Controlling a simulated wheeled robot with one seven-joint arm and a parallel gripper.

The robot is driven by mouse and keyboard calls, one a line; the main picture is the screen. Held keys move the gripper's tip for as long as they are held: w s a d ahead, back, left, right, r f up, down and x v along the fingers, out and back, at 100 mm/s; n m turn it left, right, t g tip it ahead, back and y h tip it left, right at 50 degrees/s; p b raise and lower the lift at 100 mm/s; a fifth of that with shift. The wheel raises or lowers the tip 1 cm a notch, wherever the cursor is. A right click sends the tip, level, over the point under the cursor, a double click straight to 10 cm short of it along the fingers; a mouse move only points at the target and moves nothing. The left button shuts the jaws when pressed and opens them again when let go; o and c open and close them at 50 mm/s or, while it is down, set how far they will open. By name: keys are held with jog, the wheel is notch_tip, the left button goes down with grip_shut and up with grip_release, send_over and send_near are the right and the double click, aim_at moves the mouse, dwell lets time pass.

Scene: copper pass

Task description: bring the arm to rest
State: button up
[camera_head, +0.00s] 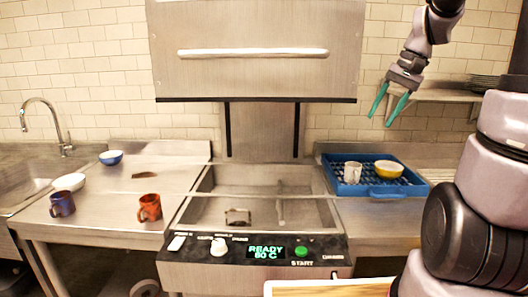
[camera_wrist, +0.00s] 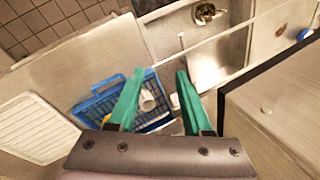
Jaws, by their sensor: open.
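My gripper (camera_head: 390,103) has green fingers and hangs at the upper right in the head view, well above the right counter. It is open, with nothing between its fingers. In the wrist view, my gripper (camera_wrist: 158,90) points down over the blue rack, its two fingers apart. My arm reaches in from the right edge of the head view. The blue rack (camera_head: 407,188) stands on the right counter and holds a white mug (camera_head: 352,172) and a yellow bowl (camera_head: 388,169).
A dishwasher (camera_head: 250,255) with its hood (camera_head: 255,80) raised stands in the middle; its display reads READY. On the left counter are an orange mug (camera_head: 149,207), a purple mug (camera_head: 62,204), a white bowl (camera_head: 69,182) and a blue bowl (camera_head: 111,158). A shelf (camera_head: 440,94) is beside my gripper.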

jog(key=s+a+r+t, duration=0.2)
jog(key=s+a, duration=0.1)
jog(key=s, duration=0.3)
jog(key=s+a+r+n+t+h, duration=0.1)
jog(key=s+a+r+t, duration=0.2)
jog(key=s, duration=0.4)
jog(key=shift+r+h, duration=0.3)
jog(key=shift+r, duration=0.05)
